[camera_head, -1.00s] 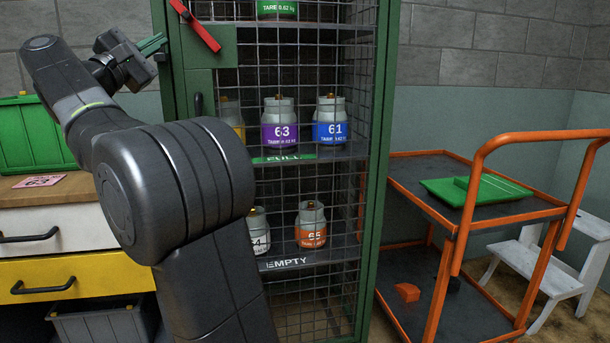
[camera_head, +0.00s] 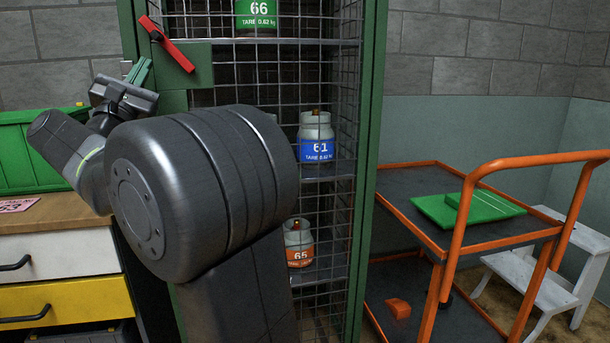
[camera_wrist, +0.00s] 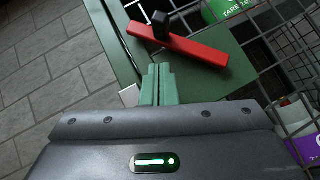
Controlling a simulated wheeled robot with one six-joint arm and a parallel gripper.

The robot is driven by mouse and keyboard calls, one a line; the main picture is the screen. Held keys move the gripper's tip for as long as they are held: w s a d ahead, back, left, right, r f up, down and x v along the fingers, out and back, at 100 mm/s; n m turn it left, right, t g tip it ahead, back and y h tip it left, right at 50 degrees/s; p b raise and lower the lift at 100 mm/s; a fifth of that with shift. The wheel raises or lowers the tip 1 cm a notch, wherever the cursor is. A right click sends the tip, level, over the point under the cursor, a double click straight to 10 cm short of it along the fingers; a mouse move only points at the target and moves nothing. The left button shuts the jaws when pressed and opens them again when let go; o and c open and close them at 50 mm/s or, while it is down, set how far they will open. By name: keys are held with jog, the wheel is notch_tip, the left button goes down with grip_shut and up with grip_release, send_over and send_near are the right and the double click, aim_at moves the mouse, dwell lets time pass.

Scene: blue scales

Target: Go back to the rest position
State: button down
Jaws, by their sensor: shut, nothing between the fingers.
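My gripper (camera_head: 140,72) is at the upper left in the head view, beside the green frame of the wire cage cabinet (camera_head: 369,200). Its green fingers are together with nothing between them; they also show in the wrist view (camera_wrist: 157,84). The red handle (camera_head: 168,45) on the cabinet's green plate is just beyond the fingertips. In the wrist view the red handle (camera_wrist: 178,43) lies ahead of the fingers, apart from them in the picture. My arm hides part of the cabinet's shelves.
Inside the cage are a green canister (camera_head: 256,16), a blue canister (camera_head: 316,138) and an orange canister (camera_head: 299,245). An orange-framed cart (camera_head: 470,240) stands at right, with a white step stool (camera_head: 530,280) behind. At left is a bench with a green crate (camera_head: 40,150).

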jog(key=shift+f+n+t+y+p, duration=0.15)
jog(key=shift+f+n+y+p, duration=0.1)
jog(key=shift+n+y, duration=0.35)
jog(key=shift+f+n+t+y+p, duration=0.15)
jog(key=shift+f+n+y+p, duration=0.1)
jog(key=shift+n+y, duration=0.35)
jog(key=shift+a+r+m+h+b, duration=0.1)
jog(key=shift+m+h+b, duration=0.4)
jog(key=shift+h, duration=0.1)
